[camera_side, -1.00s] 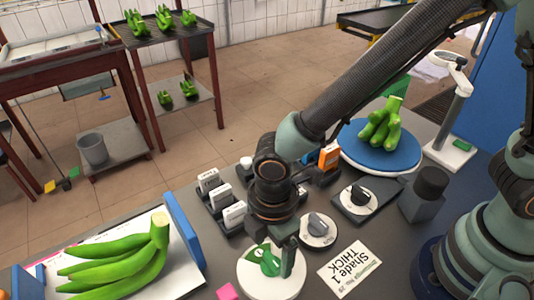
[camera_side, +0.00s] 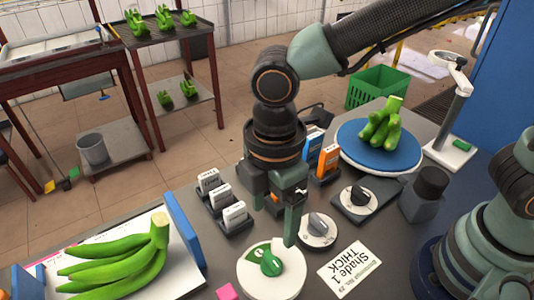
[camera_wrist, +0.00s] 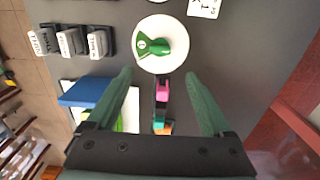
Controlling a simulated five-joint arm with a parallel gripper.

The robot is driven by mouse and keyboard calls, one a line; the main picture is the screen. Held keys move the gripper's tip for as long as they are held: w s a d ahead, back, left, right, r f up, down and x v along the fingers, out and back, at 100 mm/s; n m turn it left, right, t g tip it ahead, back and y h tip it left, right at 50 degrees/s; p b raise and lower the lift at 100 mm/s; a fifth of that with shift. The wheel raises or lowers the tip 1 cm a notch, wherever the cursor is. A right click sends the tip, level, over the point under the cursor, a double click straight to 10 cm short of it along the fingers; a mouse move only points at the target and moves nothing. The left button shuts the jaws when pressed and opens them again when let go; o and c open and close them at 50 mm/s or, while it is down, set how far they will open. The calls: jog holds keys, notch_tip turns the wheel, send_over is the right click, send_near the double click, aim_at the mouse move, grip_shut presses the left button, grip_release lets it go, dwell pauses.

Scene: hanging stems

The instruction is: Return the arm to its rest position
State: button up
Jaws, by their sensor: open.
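My gripper (camera_side: 272,215) is above the grey worktop (camera_side: 318,285), pointing down, just behind the white dial with the green knob (camera_side: 271,262). In the wrist view my gripper (camera_wrist: 160,88) shows two green fingers spread wide with nothing between them but the view of the table. The white dial also shows in the wrist view (camera_wrist: 161,65), past the fingertips. The gripper is apart from the knob and holds nothing.
Green bananas (camera_side: 120,268) lie on a tray at left. A banana bunch (camera_side: 380,130) sits on a blue turntable (camera_side: 352,148).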

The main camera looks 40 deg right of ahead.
jog(key=w+d+r+m+t, duration=0.1)
jog(key=d+r+m+t, duration=0.1)
jog(key=d+m, duration=0.4)
jog(key=w+d+r+m+t, duration=0.1)
jog(key=d+r+m, duration=0.3)
jog(key=d, duration=0.7)
jog(key=w+d+r+m+t, duration=0.2)
jog(key=d+r+m, duration=0.1)
jog(key=d+m, duration=0.5)
jog(key=shift+w+d+t, duration=0.25)
jog(key=shift+d+t, duration=0.05)
jog(key=shift+d, duration=0.5)
